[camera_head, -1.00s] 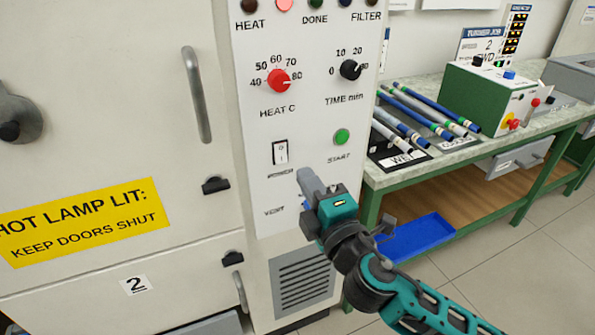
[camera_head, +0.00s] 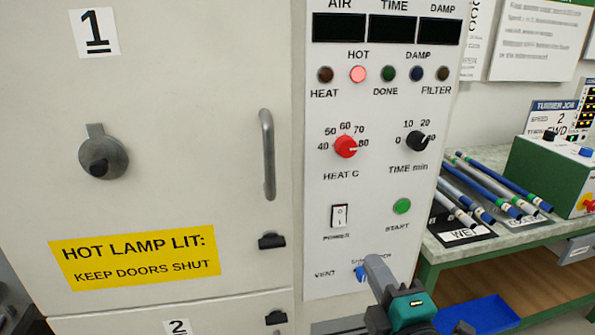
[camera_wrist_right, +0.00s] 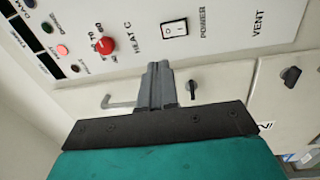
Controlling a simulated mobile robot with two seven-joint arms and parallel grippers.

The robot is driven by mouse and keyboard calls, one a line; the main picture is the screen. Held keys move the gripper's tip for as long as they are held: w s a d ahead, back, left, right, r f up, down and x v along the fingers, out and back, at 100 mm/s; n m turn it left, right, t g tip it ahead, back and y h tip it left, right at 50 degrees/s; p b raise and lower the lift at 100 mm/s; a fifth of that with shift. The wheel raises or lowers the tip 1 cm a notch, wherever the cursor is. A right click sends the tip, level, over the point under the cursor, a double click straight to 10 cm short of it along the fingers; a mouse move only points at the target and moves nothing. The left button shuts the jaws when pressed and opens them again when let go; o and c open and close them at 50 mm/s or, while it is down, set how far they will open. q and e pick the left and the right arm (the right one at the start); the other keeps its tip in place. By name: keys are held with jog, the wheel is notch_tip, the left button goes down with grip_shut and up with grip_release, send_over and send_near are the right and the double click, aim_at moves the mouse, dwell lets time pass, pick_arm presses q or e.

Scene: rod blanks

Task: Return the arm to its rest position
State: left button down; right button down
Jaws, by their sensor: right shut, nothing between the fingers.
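My right gripper (camera_head: 376,268) is low in the camera_head view, in front of the lower part of the white control panel (camera_head: 330,286). Its fingers are together with nothing between them, as the right wrist view also shows (camera_wrist_right: 157,72). The rest of my right arm is mostly below the frame. My left gripper is not in view.
The cabinet door (camera_head: 190,150) with its handle (camera_head: 268,155) is left of the panel. The panel has a red heat dial (camera_head: 345,146), power switch (camera_head: 339,215) and green start button (camera_head: 401,206). A bench (camera_head: 450,250) with several rods and a blue tray (camera_head: 478,315) is at right.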

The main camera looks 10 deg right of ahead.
jog(key=s+f+m+g, duration=0.2)
jog(key=s+f+m, duration=0.2)
jog(key=f, duration=0.4)
jog(key=s+f+m+g, duration=0.3)
jog(key=f+m, duration=0.3)
jog(key=f, duration=0.3)
jog(key=s+f+m+g, duration=0.3)
jog(key=s+f+m, duration=0.2)
jog(key=f, duration=0.3)
jog(key=shift+d+f+m+p, duration=0.15)
jog(key=shift+d+m+p, duration=0.05)
jog(key=shift+m+p, duration=0.2)
